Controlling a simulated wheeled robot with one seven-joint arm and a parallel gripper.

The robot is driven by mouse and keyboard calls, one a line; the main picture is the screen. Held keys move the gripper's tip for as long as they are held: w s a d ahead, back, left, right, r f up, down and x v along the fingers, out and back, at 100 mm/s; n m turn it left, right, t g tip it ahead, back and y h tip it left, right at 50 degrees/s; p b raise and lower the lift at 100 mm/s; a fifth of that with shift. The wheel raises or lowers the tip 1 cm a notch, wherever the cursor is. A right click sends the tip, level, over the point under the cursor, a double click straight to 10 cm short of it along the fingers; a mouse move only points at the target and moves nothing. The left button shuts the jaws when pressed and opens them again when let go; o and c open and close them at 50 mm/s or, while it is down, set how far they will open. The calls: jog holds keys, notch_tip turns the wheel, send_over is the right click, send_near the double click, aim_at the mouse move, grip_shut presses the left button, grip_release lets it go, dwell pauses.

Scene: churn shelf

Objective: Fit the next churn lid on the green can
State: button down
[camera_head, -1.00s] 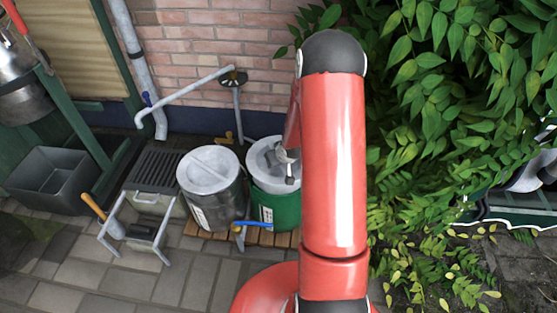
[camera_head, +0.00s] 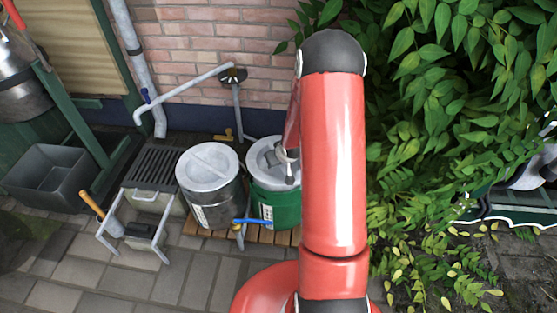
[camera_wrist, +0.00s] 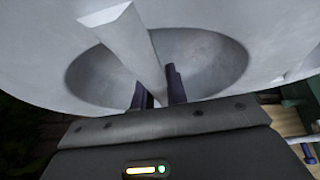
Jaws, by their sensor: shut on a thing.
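The green can (camera_head: 276,205) stands on a wooden pallet, just left of my red arm. A grey churn lid (camera_head: 264,160) lies over its top; whether it is fully seated I cannot tell. My gripper (camera_head: 287,157) is at the lid, partly hidden by my arm. In the wrist view my gripper (camera_wrist: 158,92) is shut on the bar handle of the lid (camera_wrist: 215,45), with the dark fingers reaching into the dished middle. The can's rim is hidden in the wrist view.
A metal can (camera_head: 225,207) with a grey lid (camera_head: 207,168) stands close on the left. A blue-handled tap (camera_head: 250,221) is in front. A pipe (camera_head: 195,92) runs along the brick wall behind. Leafy branches (camera_head: 460,120) crowd the right.

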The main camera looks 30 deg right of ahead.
aim_at(279, 168)
jog(key=shift+f+b, duration=0.85)
jog(key=shift+f, duration=0.15)
jog(key=shift+f+b, duration=0.3)
jog(key=shift+f, duration=0.05)
dwell(0.3)
jog(key=c, duration=1.4)
grip_release()
jog(key=shift+o, duration=0.4)
jog(key=shift+f, duration=0.15)
